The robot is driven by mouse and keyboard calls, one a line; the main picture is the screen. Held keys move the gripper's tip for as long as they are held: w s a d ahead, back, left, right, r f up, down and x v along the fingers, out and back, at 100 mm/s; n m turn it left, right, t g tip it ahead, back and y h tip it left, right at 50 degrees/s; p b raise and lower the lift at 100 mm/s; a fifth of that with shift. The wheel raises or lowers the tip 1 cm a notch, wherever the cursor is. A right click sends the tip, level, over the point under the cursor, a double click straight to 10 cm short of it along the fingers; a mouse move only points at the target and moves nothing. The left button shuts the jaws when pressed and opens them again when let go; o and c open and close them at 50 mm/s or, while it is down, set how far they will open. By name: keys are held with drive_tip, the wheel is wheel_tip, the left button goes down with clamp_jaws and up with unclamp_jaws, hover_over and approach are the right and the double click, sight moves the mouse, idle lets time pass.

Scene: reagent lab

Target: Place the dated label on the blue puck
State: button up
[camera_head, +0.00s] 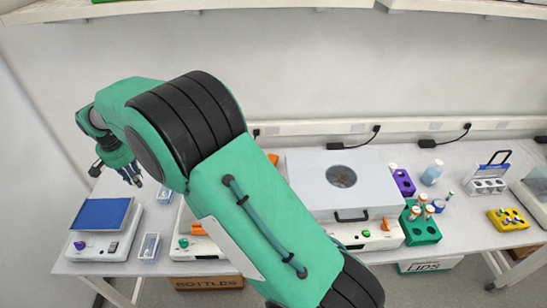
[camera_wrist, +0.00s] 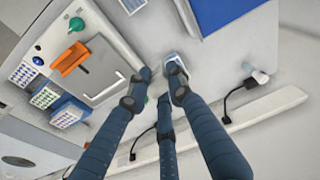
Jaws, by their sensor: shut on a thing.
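My gripper (camera_head: 131,174) hangs at the left above the bench, behind the balance. In the wrist view its dark blue fingers (camera_wrist: 165,80) close together around a small pale thing (camera_wrist: 173,58). I cannot tell whether that thing is the dated label; it is mostly hidden by the fingers. A small blue round thing (camera_head: 438,206) stands on the bench beside the green rack at the right. It is too small to tell whether it is the blue puck. I cannot make out a dated label anywhere else.
A balance with a blue plate (camera_head: 103,214) stands at the bench's left end. Two small clear trays, one in front (camera_head: 149,246) and one behind (camera_head: 165,194), lie right of it. A grey lidded box (camera_head: 342,182) stands mid-bench. The green rack (camera_head: 421,231) holds orange-capped vials.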

drive_tip(key=w+d+m, duration=0.3)
drive_tip(key=w+d, duration=0.6)
drive_tip(key=d, duration=0.5)
drive_tip(key=w+d+m, duration=0.2)
drive_tip(key=w+d, duration=0.8)
drive_tip(key=d, duration=0.4)
drive_tip(key=w+d+m+g+h+p, duration=0.1)
drive_tip(key=w+d+m, duration=0.2)
drive_tip(key=d, duration=1.4)
drive_tip(key=w+d+m, duration=0.2)
drive_tip(key=w+d, duration=0.2)
drive_tip(key=d, duration=1.3)
drive_tip(key=s+d+m, duration=0.3)
drive_tip(key=s+d, duration=0.1)
drive_tip(key=d, duration=1.3)
drive_tip(key=s+d+m, duration=0.3)
drive_tip(key=d, duration=1.4)
drive_tip(key=s+d+m, duration=0.2)
drive_tip(key=s+d, duration=0.4)
drive_tip(key=d, duration=0.3)
drive_tip(key=s+d+m+g+p, duration=0.1)
drive_tip(key=s+d, duration=0.5)
drive_tip(key=d, duration=0.3)
drive_tip(key=s+d+m, duration=0.2)
drive_tip(key=s+d, duration=0.4)
drive_tip(key=d, duration=0.3)
wheel_tip(320, 180, down, 11)
drive_tip(key=shift+w+a+f+y, duration=0.15)
drive_tip(key=shift+a+y, duration=0.05)
drive_tip(key=shift+y, duration=0.1)
